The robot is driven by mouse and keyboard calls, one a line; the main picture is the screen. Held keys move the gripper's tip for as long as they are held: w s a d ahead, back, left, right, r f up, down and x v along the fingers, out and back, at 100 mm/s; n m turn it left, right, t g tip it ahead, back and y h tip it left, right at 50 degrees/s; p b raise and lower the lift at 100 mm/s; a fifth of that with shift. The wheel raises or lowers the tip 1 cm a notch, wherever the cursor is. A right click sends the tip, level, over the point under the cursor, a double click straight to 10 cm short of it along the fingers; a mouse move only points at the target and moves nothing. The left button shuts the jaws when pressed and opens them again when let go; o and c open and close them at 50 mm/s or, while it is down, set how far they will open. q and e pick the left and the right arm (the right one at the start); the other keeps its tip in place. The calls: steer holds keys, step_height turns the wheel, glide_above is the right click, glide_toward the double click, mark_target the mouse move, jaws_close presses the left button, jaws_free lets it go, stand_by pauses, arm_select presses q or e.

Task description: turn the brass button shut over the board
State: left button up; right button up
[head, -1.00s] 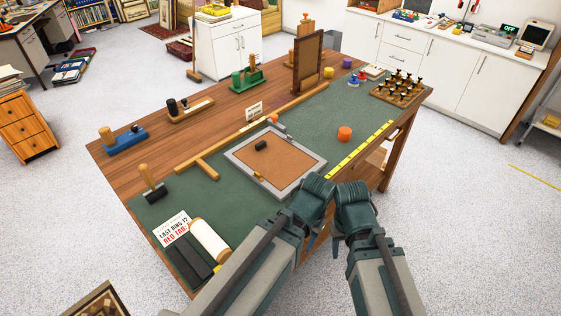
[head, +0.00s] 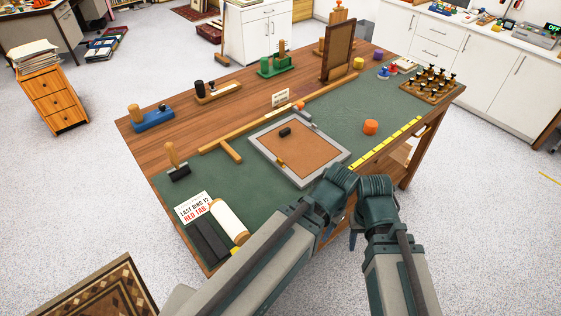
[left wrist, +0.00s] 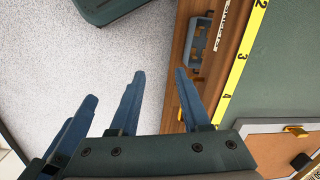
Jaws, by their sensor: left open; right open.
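A framed board (head: 307,151) with a light grey frame and brown backing lies on the green mat near the bench's front edge. A small brass button (head: 281,162) sits at its left side, too small to tell which way it points. In the left wrist view a brass piece (left wrist: 296,131) shows at the frame's edge. A small black block (head: 285,132) rests on the board. My left gripper (left wrist: 159,72) is open and empty, over the floor beside the bench's front edge. My right gripper (head: 356,238) is open and low in front of the bench, mostly hidden by my arm.
A yellow ruler strip (head: 392,142) runs along the front edge. A white roll (head: 228,220) and dark bars (head: 209,238) lie front left. The green mat (head: 338,110) is clear behind the cylinder.

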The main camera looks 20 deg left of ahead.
arm_select(q)
steer(key=shift+w+a+r, duration=0.15)
steer(key=shift+c, duration=1.1)
steer(key=shift+w+a+r+h+p, duration=0.3)
steer(key=shift+w+a+r+p, duration=0.55)
steer(key=shift+w+a+p, duration=0.2)
jaws_close()
steer(key=w+a+r+p, duration=0.1)
steer(key=a, duration=0.2)
steer(key=w+a+r+t+h+p, duration=0.1)
steer(key=w+a+r+p, duration=0.1)
steer(key=a, duration=0.1)
steer(key=w+a+r+m+h+p, duration=0.1)
steer(key=w+a, duration=0.1)
steer(key=a, duration=0.1)
steer(key=shift+w+r, duration=0.25)
steer(key=shift+r, duration=0.1)
steer(key=w+a+r+t+p, duration=0.1)
steer(key=a+r+p, duration=0.1)
steer(key=a, duration=0.4)
steer(key=w+a+r+m+t+p, duration=0.1)
steer(key=w+a+r+t+p, duration=0.1)
steer(key=a, duration=0.5)
steer(key=shift+w+a+r+h, duration=0.15)
steer(key=shift+w+r+h, duration=0.2)
steer(key=shift+r, duration=0.35)
steer(key=shift+s, duration=0.1)
